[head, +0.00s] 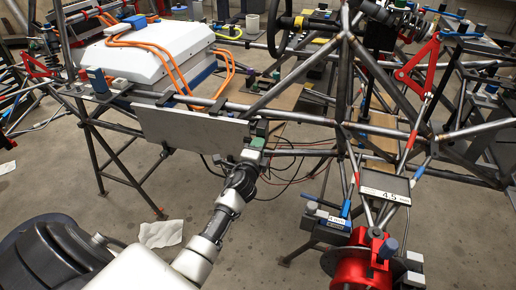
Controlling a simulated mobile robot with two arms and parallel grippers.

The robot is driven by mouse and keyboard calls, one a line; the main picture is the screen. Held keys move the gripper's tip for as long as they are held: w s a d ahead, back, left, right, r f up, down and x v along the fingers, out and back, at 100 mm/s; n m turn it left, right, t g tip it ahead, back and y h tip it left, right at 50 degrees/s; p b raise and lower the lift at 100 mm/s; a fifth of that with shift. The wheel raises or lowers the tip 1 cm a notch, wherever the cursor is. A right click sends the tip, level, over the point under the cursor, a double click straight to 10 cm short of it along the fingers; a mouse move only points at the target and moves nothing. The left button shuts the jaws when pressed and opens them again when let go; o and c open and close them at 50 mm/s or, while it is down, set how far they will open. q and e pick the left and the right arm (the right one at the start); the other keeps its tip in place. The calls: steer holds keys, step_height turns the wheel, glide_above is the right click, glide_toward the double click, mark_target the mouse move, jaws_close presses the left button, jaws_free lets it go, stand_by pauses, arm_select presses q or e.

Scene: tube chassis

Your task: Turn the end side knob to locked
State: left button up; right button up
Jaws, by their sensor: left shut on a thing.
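A grey side panel (190,128) hangs along the lower tube of the chassis. My left arm reaches up from the bottom of the head view to the panel's right end. My left gripper (250,156) is there, shut on a small part that looks like the end side knob. The gripper mostly hides that knob, and its locked or unlocked position cannot be read. A small green-topped block (258,143) shows right at the fingertips. My right gripper is not in view.
Chassis tubes cross above and to the right of the gripper. A white battery box (148,50) with orange cables sits behind the panel. White paper (160,234) lies on open floor.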

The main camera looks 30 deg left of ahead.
arm_select(q)
steer(key=o, duration=0.9)
steer(key=shift+o, duration=0.2)
steer(key=shift+s, duration=0.1)
steer(key=v, duration=1)
steer(key=shift+s+d, duration=0.15)
steer(key=shift+s, duration=0.15)
steer(key=shift+f, duration=0.1)
steer(key=s+d+f+n+g+h+p, duration=0.1)
steer(key=s+d+f+n+g, duration=0.2)
steer(key=f, duration=0.6)
steer(key=s+d+f+n+g+h+p, duration=0.15)
steer(key=s+f, duration=0.35)
steer(key=f, duration=0.5)
steer(key=s+d+f+n+g+h, duration=0.1)
steer(key=s+d+f+g, duration=0.3)
steer(key=f, duration=0.5)
steer(key=s+f+n+g+p, duration=0.1)
steer(key=s+f, duration=0.3)
steer(key=s, duration=0.6)
steer(key=s+d+f+n+g+h, duration=0.1)
steer(key=s+f+n+g, duration=0.2)
steer(key=s, duration=0.7)
steer(key=s+d+f+n+g+p, duration=0.1)
steer(key=s+f+n+g, duration=0.2)
steer(key=s+f, duration=0.3)
steer(key=s, duration=0.4)
steer(key=shift+s+d+f+g+h+p, duration=0.15)
steer(key=shift+s+f+g+h+p, duration=0.1)
steer(key=shift+f+g+h+p, duration=0.1)
